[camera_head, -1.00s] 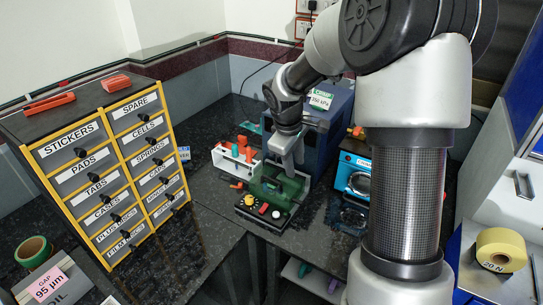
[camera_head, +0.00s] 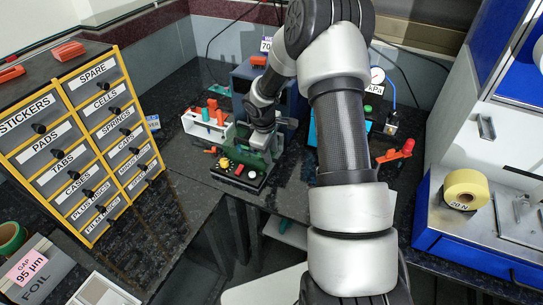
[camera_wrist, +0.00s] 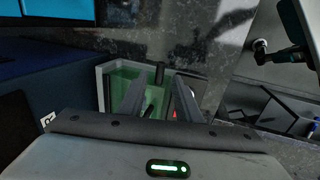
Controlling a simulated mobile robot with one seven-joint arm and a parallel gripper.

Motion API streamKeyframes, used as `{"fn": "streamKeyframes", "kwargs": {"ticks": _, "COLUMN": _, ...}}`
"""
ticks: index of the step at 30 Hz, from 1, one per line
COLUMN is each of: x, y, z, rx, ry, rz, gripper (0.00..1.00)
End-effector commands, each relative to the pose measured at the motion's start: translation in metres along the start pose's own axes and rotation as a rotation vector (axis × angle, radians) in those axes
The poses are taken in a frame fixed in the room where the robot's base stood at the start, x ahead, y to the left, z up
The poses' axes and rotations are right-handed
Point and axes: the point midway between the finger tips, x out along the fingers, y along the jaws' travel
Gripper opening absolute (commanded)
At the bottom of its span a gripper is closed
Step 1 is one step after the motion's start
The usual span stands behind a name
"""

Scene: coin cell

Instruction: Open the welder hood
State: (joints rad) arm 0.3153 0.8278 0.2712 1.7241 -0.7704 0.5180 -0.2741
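The welder is a small green machine (camera_head: 252,157) with a black front panel of coloured buttons, on the dark bench in the head view. My gripper (camera_head: 263,145) is right over it and hides much of its top. In the wrist view the green welder (camera_wrist: 124,78) lies below, inside a pale frame or cover edge. My gripper's two fingers (camera_wrist: 160,96) point down over it, standing apart. A black upright handle-like part (camera_wrist: 159,73) shows between the fingers, near their tips. I cannot tell whether they touch it. The hood is hard to make out, and its position is unclear.
A white rack (camera_head: 207,128) with orange and teal items stands close left of the welder. A dark blue box (camera_head: 243,82) is behind it. The labelled drawer cabinet (camera_head: 80,140) is at left. Bare bench shows left of the welder.

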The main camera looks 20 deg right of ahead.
Motion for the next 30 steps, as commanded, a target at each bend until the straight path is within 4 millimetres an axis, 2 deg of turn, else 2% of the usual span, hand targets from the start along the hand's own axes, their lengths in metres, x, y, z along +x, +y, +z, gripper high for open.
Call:
{"fn": "streamKeyframes", "kwargs": {"ticks": 1, "x": 0.008, "y": -0.001, "z": 0.000, "rx": -0.001, "ry": -0.002, "rz": -0.002, "gripper": 0.31}}
{"fn": "streamKeyframes", "kwargs": {"ticks": 6, "x": 0.024, "y": 0.000, "z": 0.000, "rx": 0.000, "ry": 0.000, "rz": 0.000, "gripper": 0.31}}
{"fn": "streamKeyframes", "kwargs": {"ticks": 16, "x": 0.027, "y": 0.000, "z": 0.000, "rx": -0.001, "ry": 0.000, "rz": 0.001, "gripper": 0.31}}
{"fn": "streamKeyframes", "kwargs": {"ticks": 17, "x": 0.027, "y": 0.000, "z": 0.000, "rx": -0.001, "ry": 0.000, "rz": 0.001, "gripper": 0.29}}
{"fn": "streamKeyframes", "kwargs": {"ticks": 22, "x": 0.027, "y": 0.000, "z": 0.000, "rx": -0.001, "ry": 0.000, "rz": 0.001, "gripper": 0.00}}
{"fn": "streamKeyframes", "kwargs": {"ticks": 30, "x": 0.027, "y": 0.000, "z": 0.000, "rx": 0.000, "ry": 0.000, "rz": 0.000, "gripper": 0.00}}
